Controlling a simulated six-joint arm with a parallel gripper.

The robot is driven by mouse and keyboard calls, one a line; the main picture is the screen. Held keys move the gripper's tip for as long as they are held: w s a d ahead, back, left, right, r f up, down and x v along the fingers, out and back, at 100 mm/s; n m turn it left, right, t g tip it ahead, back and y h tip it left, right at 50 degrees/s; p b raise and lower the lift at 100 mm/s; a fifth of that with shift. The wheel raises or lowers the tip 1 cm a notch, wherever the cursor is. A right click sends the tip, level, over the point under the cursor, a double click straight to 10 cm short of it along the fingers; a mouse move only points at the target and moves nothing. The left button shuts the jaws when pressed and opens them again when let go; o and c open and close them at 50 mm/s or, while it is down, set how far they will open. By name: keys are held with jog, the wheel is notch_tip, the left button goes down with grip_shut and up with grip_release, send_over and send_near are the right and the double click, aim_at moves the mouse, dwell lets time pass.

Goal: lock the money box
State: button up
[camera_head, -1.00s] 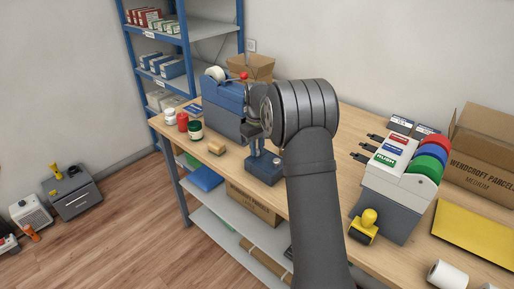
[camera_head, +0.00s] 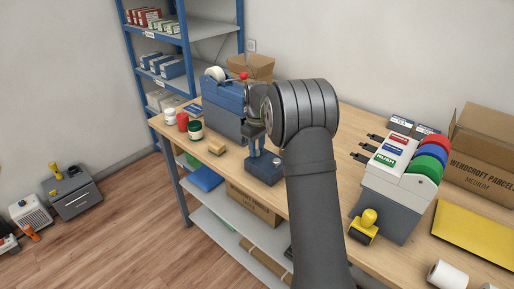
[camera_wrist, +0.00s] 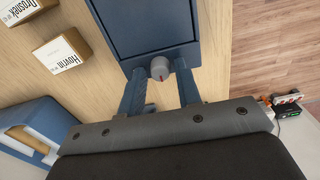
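The money box (camera_head: 264,170) is a small dark blue box on the table's front edge, left of my arm. In the wrist view the money box (camera_wrist: 152,28) fills the top middle, with a round grey knob (camera_wrist: 160,66) bearing a red mark at its near end. My gripper (camera_wrist: 160,75) is open, with one blue finger on each side of the knob. Small gaps seem to show between fingers and knob. In the head view my gripper (camera_head: 257,147) points down at the box; the knob is hidden there.
A label machine (camera_head: 400,175) and yellow stamp (camera_head: 367,222) are right of my arm. Two small cartons (camera_wrist: 62,54) lie left in the wrist view.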

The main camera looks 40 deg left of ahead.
aim_at(257, 150)
jog(key=shift+o, duration=0.6)
notch_tip(257, 150, up, 17)
jog(key=shift+r, duration=0.2)
jog(key=shift+f, duration=0.1)
dwell(0.4)
notch_tip(257, 150, down, 17)
jog(key=shift+f, duration=0.2)
dwell(0.4)
jog(key=shift+r, duration=0.1)
